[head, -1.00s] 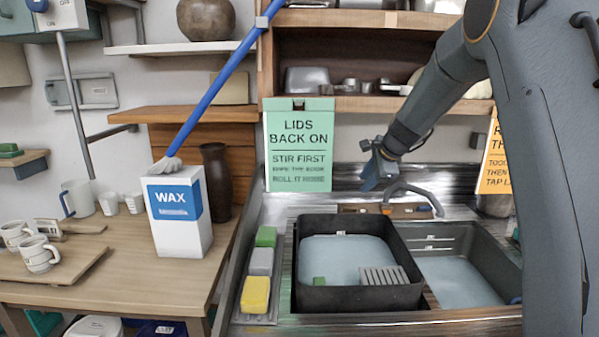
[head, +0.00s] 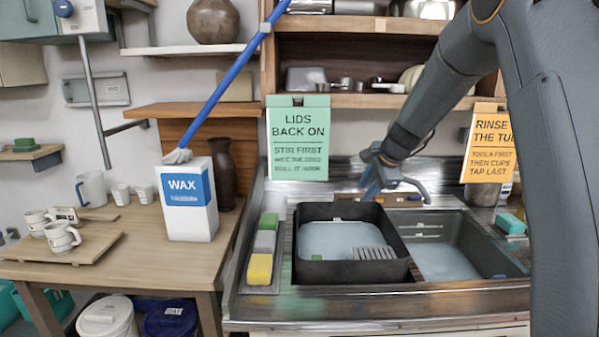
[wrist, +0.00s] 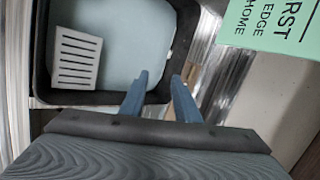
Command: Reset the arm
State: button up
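My gripper (head: 372,190) hangs from my arm above the back edge of the sink, pointing down, in the head view. In the wrist view its two blue fingers (wrist: 159,95) stand apart with nothing between them. Below and beyond them is the black tub (wrist: 117,97), which holds pale water and a light slotted rack (wrist: 77,58). In the head view the tub (head: 404,270) sits in the left part of the sink unit, with the rack (head: 373,253) at its front right.
A green lid sign (head: 298,140) and an orange rinse sign (head: 490,145) stand behind the sink. A basin (head: 440,260) lies right of the tub. Sponges (head: 265,242) line the left edge. A wax box (head: 187,200) with a blue-handled brush stands on the wooden table.

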jog(key=s+f+n+g+h, duration=0.1)
jog(key=s+f+n, duration=0.3)
jog(key=s, duration=0.8)
jog(key=s+a+f+n+g+h, duration=0.15)
jog(key=s+n, duration=0.45)
jog(key=s, duration=0.6)
jog(key=s+d+f+n+g, duration=0.1)
jog(key=s+f+n+g, duration=0.3)
jog(key=s, duration=0.9)
notch_tip(320, 180, down, 11)
jog(key=s+n+b, duration=0.1)
jog(key=b, duration=0.9)
jog(key=shift+s+a+n, duration=0.25)
jog(key=shift+s+n, duration=0.05)
jog(key=shift+s, duration=0.05)
jog(key=shift+t, duration=0.25)
